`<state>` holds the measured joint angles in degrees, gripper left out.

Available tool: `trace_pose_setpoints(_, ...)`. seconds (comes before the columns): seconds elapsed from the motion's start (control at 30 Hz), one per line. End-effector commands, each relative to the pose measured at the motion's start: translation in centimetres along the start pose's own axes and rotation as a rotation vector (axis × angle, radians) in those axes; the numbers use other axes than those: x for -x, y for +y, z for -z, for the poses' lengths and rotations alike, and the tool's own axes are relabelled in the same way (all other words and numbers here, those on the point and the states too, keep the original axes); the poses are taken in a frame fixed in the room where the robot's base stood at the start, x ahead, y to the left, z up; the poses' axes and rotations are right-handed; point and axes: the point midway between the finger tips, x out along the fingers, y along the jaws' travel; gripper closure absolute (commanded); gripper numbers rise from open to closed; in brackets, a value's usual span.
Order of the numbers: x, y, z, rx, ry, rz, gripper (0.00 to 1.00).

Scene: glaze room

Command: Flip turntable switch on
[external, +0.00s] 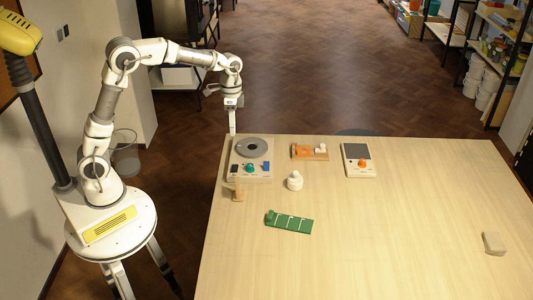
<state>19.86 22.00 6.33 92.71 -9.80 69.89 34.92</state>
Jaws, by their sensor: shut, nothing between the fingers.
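The turntable (262,179) is a pale box with a grey disc (252,147), at the far left of the table. Its near side carries a green knob (249,168), a blue part (266,165) and a dark part (235,168). I cannot tell which is the switch or how it is set. My gripper (232,129) points down by the table's far left corner, to the left of and beyond the disc. It is shut and empty, apart from the turntable as far as I can tell.
The table (390,240) also holds a wooden piece (238,193), a white knobbed object (294,181), a green slotted board (290,222), an orange-and-white item on a tray (310,152), a device with a dark screen (358,160) and a beige block (493,243). Its right side is mostly clear.

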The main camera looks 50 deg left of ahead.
Motion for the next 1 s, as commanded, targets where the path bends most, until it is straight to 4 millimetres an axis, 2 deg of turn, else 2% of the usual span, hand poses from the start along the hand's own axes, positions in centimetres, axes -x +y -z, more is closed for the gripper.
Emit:
trace_pose_setpoints(0.23, -0.1, 0.0, 0.0, 0.001, 0.0, 0.0, 1.0)
trace_pose_setpoints(0.37, -0.9, 0.0, -0.1, 0.001, -0.002, -0.001, 1.0)
trace_pose_setpoints(0.47, -2.4, 0.0, -0.1, 0.002, -0.003, -0.002, 1.0)
trace_pose_setpoints(0.8, -9.6, 0.0, -0.1, 0.003, -0.004, -0.002, 1.0)
trace_pose_setpoints(1.0, -12.6, 0.0, -0.1, 0.002, -0.002, -0.001, 1.0)
